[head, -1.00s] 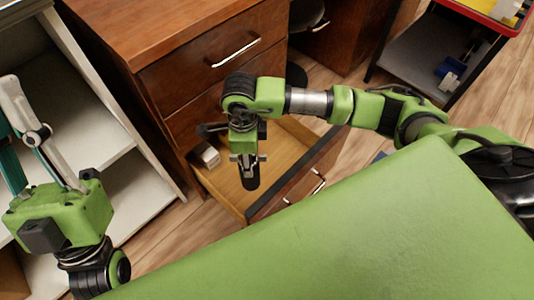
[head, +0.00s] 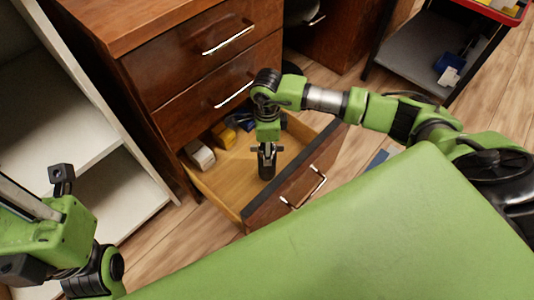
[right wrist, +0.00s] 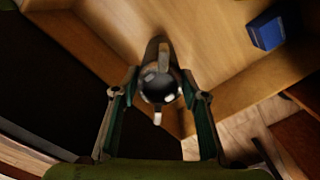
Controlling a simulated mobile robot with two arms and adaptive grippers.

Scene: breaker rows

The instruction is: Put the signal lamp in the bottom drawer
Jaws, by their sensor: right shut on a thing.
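The signal lamp (head: 267,171) looks like a dark, short cylinder. My right gripper (head: 267,148) points down and is shut on it, over the open bottom drawer (head: 228,190). In the right wrist view the lamp (right wrist: 160,88) sits between the two fingers, with the wooden drawer floor behind it. I cannot tell whether the lamp touches the floor. My left gripper (head: 32,200) is at the left edge, well away from the drawer, with its fingertips cut off.
The drawer holds a white box (head: 200,155), a yellow item (head: 224,135) and a blue item (head: 243,122) toward its back. The drawer's front half is mostly clear. White shelves (head: 70,130) stand to the left. A dark cart (head: 425,60) stands at the upper right.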

